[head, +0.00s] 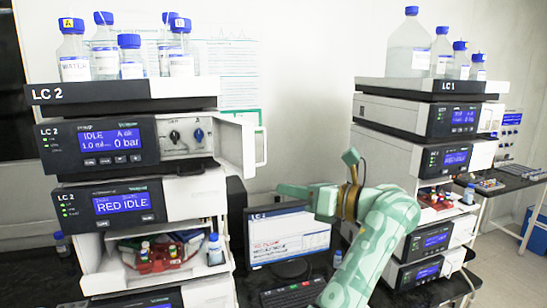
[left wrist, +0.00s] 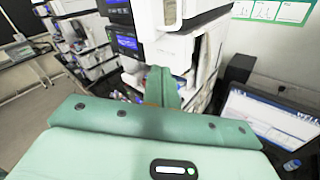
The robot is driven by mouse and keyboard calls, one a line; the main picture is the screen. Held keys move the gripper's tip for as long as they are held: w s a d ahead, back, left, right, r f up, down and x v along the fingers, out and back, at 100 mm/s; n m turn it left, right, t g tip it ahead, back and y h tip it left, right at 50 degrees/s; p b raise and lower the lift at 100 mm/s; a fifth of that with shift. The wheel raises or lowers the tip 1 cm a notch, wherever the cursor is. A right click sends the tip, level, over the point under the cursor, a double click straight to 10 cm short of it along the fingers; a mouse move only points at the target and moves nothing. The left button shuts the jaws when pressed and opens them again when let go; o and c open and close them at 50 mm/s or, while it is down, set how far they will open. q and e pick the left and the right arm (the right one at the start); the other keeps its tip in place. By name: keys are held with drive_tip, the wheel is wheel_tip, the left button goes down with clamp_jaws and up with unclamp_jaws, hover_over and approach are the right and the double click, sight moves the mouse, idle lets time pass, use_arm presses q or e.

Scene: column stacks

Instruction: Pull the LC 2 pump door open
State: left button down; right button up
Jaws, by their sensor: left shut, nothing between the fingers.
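The LC 2 pump (head: 100,143) is the second module of the left stack, with a blue display reading IDLE and 0 bar. Its white door (head: 236,146) stands swung outward at the right side, with a loop handle (head: 261,147) on its outer edge. My right gripper is not in view.
Bottles (head: 130,56) with blue caps stand on top of the LC 2 stack. A monitor (head: 288,236) and keyboard (head: 293,293) are on the dark bench between the stacks. The LC 1 stack (head: 430,115) stands at the right. Free space lies between door and LC 1.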

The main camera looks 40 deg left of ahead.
use_arm(q)
drive_tip(key=s+d+r+m+t, duration=0.25)
drive_tip(key=m+t, duration=0.25)
drive_tip(key=m, duration=0.4)
drive_tip(key=s+d+r+m+t, duration=0.1)
drive_tip(key=s+r+m+t, duration=0.3)
drive_tip(key=m, duration=0.4)
drive_tip(key=m+t+p, duration=0.1)
drive_tip(key=m+p, duration=0.1)
drive_tip(key=m, duration=0.2)
approach(239, 142)
drive_tip(key=w+a, duration=0.1)
drive_tip(key=w, duration=0.4)
drive_tip(key=shift+s+a+f+h, duration=0.1)
drive_tip(key=shift+a+f+h, duration=0.3)
drive_tip(key=shift+f+h, duration=0.1)
